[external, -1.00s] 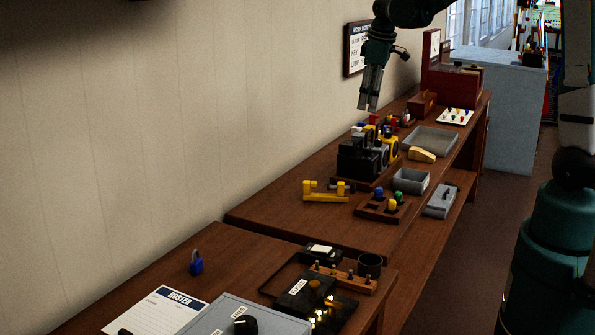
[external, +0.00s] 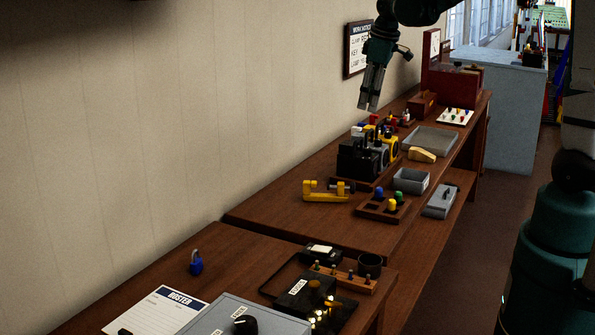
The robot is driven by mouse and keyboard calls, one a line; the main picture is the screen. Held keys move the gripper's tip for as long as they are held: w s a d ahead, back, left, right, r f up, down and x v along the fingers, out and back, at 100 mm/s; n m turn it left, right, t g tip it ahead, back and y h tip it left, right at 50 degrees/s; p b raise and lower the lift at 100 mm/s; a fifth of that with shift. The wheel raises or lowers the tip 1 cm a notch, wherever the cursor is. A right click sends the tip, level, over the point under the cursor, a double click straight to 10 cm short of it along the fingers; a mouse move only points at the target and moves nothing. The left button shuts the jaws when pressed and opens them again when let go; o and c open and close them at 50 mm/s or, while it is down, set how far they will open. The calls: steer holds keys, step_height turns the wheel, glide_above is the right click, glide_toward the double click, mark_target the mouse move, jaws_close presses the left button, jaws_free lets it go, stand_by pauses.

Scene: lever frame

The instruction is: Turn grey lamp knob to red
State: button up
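A cluster of lamps stands on the wooden bench, with a black lamp (external: 354,161) in front, a grey lamp (external: 381,155) behind it and a yellow lamp (external: 390,147) beyond. The grey lamp is partly hidden by the black one. Small coloured parts show on top of the cluster; I cannot make out the grey lamp's knob or its setting. My gripper (external: 368,106) points down in the air, appearing above the lamps in the picture and touching nothing. Its two fingers look close together and nothing shows between them; their opening is too small to judge.
A yellow bracket (external: 326,195), a tray of coloured pegs (external: 378,212), a grey bin (external: 410,188) and a grey tray (external: 430,148) sit around the lamps. A wall notice (external: 357,50) hangs behind my gripper. A blue padlock (external: 196,263) stands on the nearer bench.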

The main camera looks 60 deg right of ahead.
steer(key=shift+d, duration=0.1)
steer(key=w+d+f+n+p, duration=0.1)
steer(key=d+f+n, duration=0.2)
steer(key=d+n, duration=0.4)
steer(key=w+d+f+n+g+p, duration=0.1)
steer(key=d+f+n, duration=0.3)
steer(key=n, duration=1)
steer(key=w+d+f+n+g+p, duration=0.1)
steer(key=w+d+f+n, duration=0.1)
steer(key=d+n, duration=0.8)
steer(key=shift+f+n+y, duration=0.4)
steer(key=shift+f, duration=0.45)
steer(key=shift+d+f+m, duration=0.4)
steer(key=shift+d+m, duration=0.2)
steer(key=shift+m, duration=0.5)
steer(key=shift+f, duration=0.1)
